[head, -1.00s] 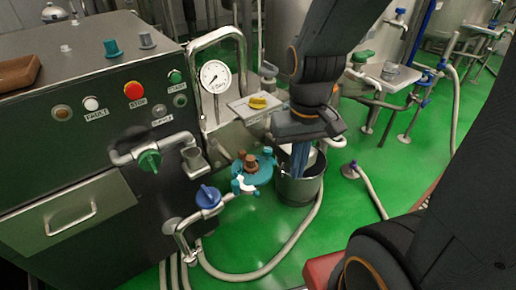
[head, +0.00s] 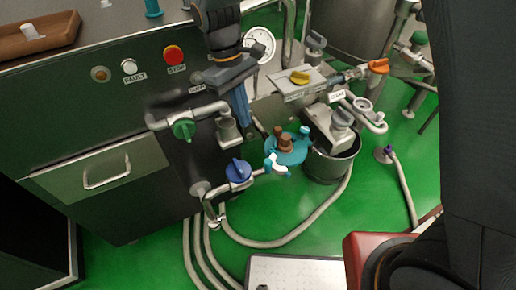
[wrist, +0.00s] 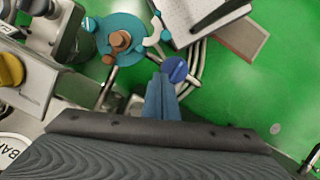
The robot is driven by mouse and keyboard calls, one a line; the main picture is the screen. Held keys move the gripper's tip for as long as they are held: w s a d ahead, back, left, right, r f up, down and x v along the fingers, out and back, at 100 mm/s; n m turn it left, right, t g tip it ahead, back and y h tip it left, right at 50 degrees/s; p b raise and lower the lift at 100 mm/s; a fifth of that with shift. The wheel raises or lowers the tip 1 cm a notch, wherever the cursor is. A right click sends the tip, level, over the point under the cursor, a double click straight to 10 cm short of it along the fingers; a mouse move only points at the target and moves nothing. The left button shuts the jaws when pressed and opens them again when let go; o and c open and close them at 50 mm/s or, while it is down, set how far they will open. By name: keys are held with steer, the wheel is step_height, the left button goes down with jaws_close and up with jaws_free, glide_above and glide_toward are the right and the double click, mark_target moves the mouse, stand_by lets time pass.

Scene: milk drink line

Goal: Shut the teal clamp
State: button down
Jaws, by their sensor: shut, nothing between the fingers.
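A teal clamp (head: 276,165) with a pale curved arm sits at the end of the pipe from the blue valve, beside a round teal body with a brown centre (head: 284,146). It cannot be made out clearly whether the clamp is open. In the wrist view the teal clamp (wrist: 164,35) lies beyond my fingertips, right of the round teal body (wrist: 120,40). My gripper (head: 243,125) is shut and empty, pointing down in front of the machine, above and left of the clamp and apart from it. The wrist view shows its fingers (wrist: 161,82) together.
A blue valve knob (head: 238,170) lies close to my fingertips in the wrist view. A green valve (head: 183,127) is at left, a grey bucket (head: 331,163) at right of the clamp. Hoses run over the green floor; a red-edged box (head: 380,258) is in front.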

steer(key=s+d+f+p, duration=0.2)
steer(key=s+d+f, duration=0.2)
steer(key=f, duration=0.6)
steer(key=shift+p, duration=0.35)
